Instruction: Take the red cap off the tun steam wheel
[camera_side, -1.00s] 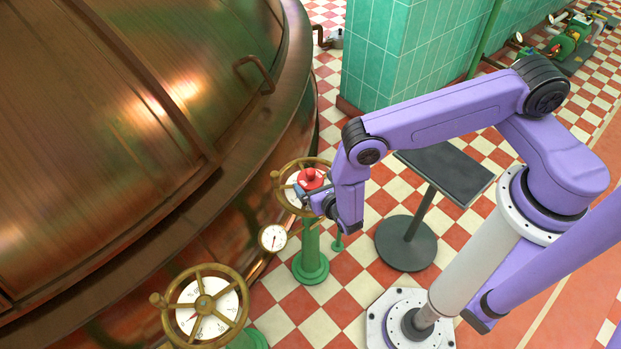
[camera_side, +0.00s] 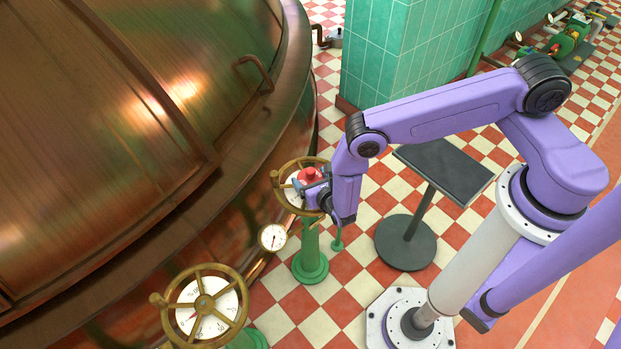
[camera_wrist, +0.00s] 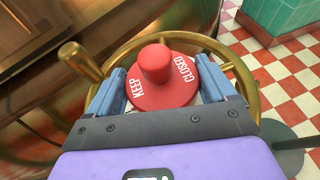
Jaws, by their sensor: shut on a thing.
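The red cap (camera_side: 310,175) sits at the middle of the far brass steam wheel (camera_side: 279,181), which stands on a green pedestal beside the copper kettle. In the wrist view the red cap (camera_wrist: 157,64) shows a round knob and a disc lettered "KEEP CLOSED", over the brass wheel (camera_wrist: 243,76). My gripper (camera_side: 312,185) is at the cap. In the wrist view its two blue-grey fingers (camera_wrist: 160,88) are shut on the disc from left and right. The wheel's hub is hidden under the cap.
A second brass wheel (camera_side: 207,307) with a white dial stands at the front left. A small gauge (camera_side: 272,237) is between the wheels. A dark stand with a flat top (camera_side: 444,170) is right of my gripper; its top is bare. A green tiled pillar (camera_side: 400,50) stands behind.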

